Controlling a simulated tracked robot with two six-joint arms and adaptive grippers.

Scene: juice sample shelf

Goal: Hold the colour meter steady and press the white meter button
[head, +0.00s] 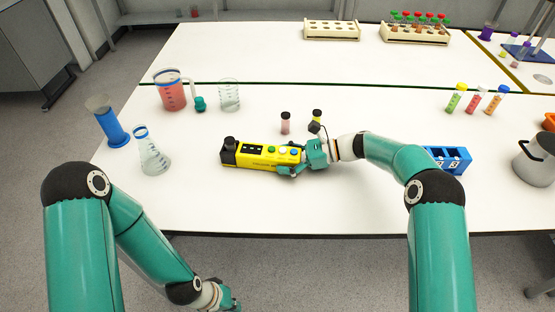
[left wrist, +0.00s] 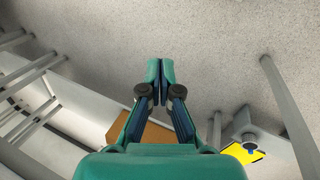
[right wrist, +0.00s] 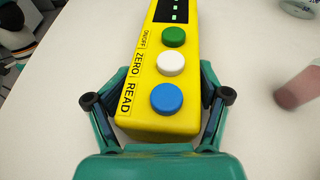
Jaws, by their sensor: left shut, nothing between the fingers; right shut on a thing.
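The yellow colour meter (head: 250,155) lies on the white table in the head view, with its black end to the left. In the right wrist view the meter (right wrist: 150,122) shows a green button, the white button (right wrist: 171,62) marked ZERO and a blue button (right wrist: 166,98) marked READ. My right gripper (head: 297,158) is shut on the meter's right end, one finger on each side. My left gripper (left wrist: 160,66) is shut and empty, low in front of the table, over the floor. In the head view only a part of it shows at the bottom edge.
Two small vials (head: 285,122) stand just behind the meter. A flask (head: 153,155), a blue cylinder (head: 112,128) and a red-filled jug (head: 173,92) stand to the left. A blue rack (head: 456,160) is to the right. The table in front of the meter is clear.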

